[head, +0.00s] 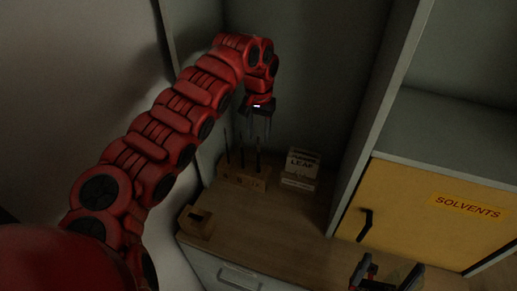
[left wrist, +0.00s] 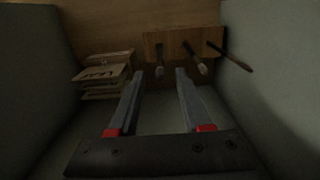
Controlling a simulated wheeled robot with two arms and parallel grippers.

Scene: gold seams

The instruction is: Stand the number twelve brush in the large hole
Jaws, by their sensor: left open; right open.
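A wooden brush block (head: 232,178) stands at the back left of the worktop in the head view. Three slim dark brushes stand up from it, including a left one (head: 227,150) and a right one (head: 258,158). The block (left wrist: 182,38) and brushes also show in the left wrist view, with one brush (left wrist: 159,68) beyond the gap between the fingers. I cannot tell which brush is number twelve or which hole is large. My left gripper (head: 258,128) is open and empty above the block. My right gripper (head: 385,274) is open at the bottom edge, apart from the block.
A stack of leaf booklets (head: 300,172) sits right of the block. A small wooden holder (head: 194,222) with a dark opening is at the worktop's front left. A yellow SOLVENTS cabinet (head: 430,215) and its upright panel bound the right. Walls close in the back and left.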

